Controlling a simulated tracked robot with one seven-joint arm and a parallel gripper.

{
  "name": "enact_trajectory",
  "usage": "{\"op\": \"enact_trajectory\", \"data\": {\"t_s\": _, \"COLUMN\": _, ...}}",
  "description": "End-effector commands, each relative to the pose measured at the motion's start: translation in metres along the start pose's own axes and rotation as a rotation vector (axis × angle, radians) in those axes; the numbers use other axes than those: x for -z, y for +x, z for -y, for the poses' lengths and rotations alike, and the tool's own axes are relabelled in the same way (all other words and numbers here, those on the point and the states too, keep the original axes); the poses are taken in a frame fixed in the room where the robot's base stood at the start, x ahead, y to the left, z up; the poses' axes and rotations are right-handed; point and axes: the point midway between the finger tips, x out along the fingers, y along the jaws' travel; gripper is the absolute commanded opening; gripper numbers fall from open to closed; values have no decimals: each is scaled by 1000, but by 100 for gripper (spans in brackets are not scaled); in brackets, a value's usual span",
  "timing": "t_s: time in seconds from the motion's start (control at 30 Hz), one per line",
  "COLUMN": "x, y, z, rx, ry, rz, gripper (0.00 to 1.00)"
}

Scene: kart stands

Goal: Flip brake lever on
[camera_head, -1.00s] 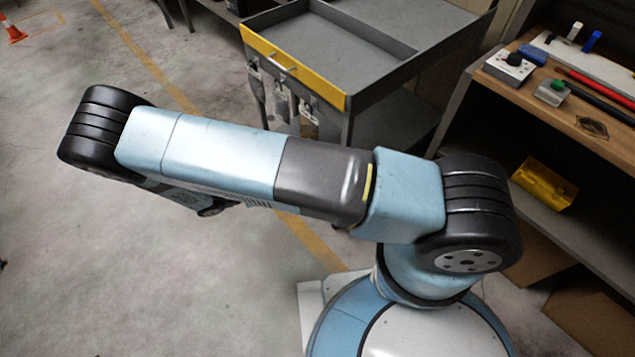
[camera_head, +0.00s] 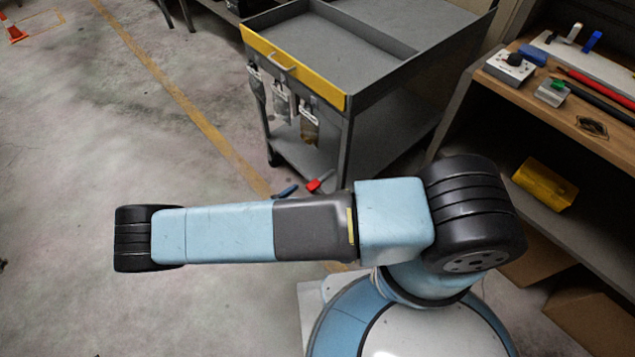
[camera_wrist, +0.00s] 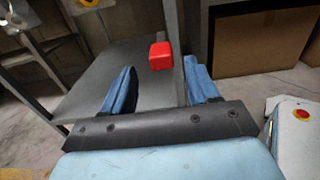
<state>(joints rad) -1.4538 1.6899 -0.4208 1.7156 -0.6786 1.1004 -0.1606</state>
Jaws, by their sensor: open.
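The brake lever shows a red end (camera_head: 320,182) low at the cart's near side in the head view, just above my arm. In the wrist view the red lever end (camera_wrist: 160,56) appears between the tips of my gripper (camera_wrist: 160,66), in front of the cart's grey lower shelf. The rest of the lever is hidden or too small to make out. My gripper's two blue fingers are spread wide with nothing held. One blue fingertip shows left of the red end in the head view; whether anything touches the lever I cannot tell.
The grey cart (camera_head: 348,100) has a yellow front edge (camera_head: 290,66) with several hanging bags. The concrete floor at left is open.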

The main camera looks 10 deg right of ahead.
Motion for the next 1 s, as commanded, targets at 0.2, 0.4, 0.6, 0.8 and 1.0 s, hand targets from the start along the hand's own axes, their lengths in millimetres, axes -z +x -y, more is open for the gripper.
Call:
{"op": "enact_trajectory", "data": {"t_s": 0.2, "x": 0, "y": 40, "z": 0, "rx": 1, "ry": 0, "rz": 2, "gripper": 60}}
{"op": "enact_trajectory", "data": {"t_s": 0.4, "x": 0, "y": 69, "z": 0, "rx": 1, "ry": 1, "rz": 1, "gripper": 60}}
{"op": "enact_trajectory", "data": {"t_s": 0.6, "x": 0, "y": 84, "z": 0, "rx": 1, "ry": 0, "rz": 0, "gripper": 60}}
{"op": "enact_trajectory", "data": {"t_s": 0.8, "x": 0, "y": 87, "z": 0, "rx": 1, "ry": 1, "rz": -1, "gripper": 60}}
{"op": "enact_trajectory", "data": {"t_s": 1.0, "x": 0, "y": 87, "z": 0, "rx": 1, "ry": 0, "rz": -1, "gripper": 55}}
